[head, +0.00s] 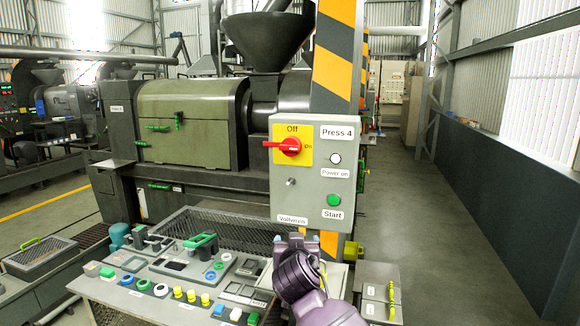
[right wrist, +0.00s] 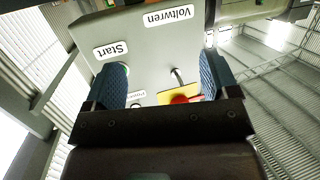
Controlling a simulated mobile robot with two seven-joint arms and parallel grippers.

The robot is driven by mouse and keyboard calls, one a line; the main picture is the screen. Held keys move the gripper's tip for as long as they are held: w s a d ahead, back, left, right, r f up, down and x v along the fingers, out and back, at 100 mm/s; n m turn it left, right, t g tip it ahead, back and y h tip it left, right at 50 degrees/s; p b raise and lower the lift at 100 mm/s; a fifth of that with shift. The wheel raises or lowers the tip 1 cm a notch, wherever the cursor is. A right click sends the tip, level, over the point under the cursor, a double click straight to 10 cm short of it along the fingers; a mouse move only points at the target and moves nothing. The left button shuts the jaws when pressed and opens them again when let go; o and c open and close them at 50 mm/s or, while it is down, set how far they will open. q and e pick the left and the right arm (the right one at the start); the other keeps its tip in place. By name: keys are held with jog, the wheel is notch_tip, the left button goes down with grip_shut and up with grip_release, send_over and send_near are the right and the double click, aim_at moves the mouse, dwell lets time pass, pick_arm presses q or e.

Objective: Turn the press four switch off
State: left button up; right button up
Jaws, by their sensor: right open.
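The Press 4 switch is a red rotary knob (head: 290,147) on a yellow plate (head: 293,130) marked Off at the top and On at the right. Its handle lies about horizontal, in line with On. It sits at the upper left of a grey control box (head: 312,178). My right gripper (head: 296,238) is below the switch, near the box's lower edge, open and empty. In the right wrist view the fingers (right wrist: 162,80) are spread with blue pads; the red knob (right wrist: 182,98) is partly hidden behind the gripper body. My left gripper is not in view.
The box also carries a green Start button (head: 334,200), a white Power on lamp (head: 335,158) and a small metal toggle (head: 291,182). A striped post (head: 334,60) stands behind it. A sloped control desk (head: 165,285) lies below left. The floor to the right is clear.

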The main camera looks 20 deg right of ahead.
aim_at(289, 150)
jog(key=w+a+r+m+h+p, duration=0.1)
jog(key=a+r+m+h, duration=0.1)
jog(key=r, duration=0.8)
jog(key=w+a+r+m+h, duration=0.1)
jog(key=w+r+m+h, duration=0.1)
jog(key=r, duration=0.8)
jog(key=shift+m+t, duration=0.3)
jog(key=shift+t, duration=0.1)
jog(key=p+x, duration=0.1)
jog(key=x, duration=0.9)
jog(key=shift+w+f, duration=0.15)
jog(key=shift+w, duration=0.2)
jog(key=c, duration=0.9)
jog(key=shift+o, duration=0.2)
